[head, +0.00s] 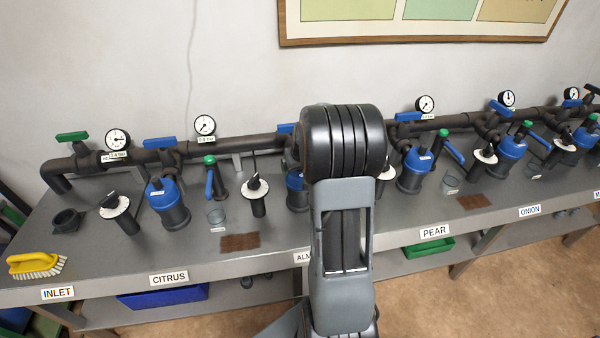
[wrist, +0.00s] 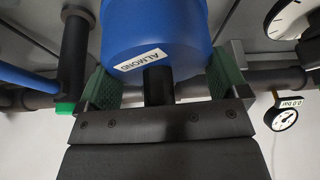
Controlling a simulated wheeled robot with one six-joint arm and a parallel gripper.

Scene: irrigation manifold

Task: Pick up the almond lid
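The almond lid (wrist: 155,30) is a blue, rounded cap with a white ALMOND label and a black stem (wrist: 158,85) in the wrist view. My gripper (wrist: 163,85) has its two green-padded fingers on either side of the lid, with the stem between them. The lid hides parts of the pads, so I cannot tell whether they touch it. In the head view the lid (head: 295,180) appears on a dark housing left of my arm, partly hidden by it. My gripper is hidden behind my arm there.
A dark pipe (head: 240,145) with valves and gauges runs along the back of the grey bench (head: 85,275). Other blue-lidded filters (head: 165,195) and black white-collared parts (head: 257,195) stand nearby. A yellow brush (head: 35,264) lies at the left end. A green-tipped post (wrist: 74,60) is close to the fingers.

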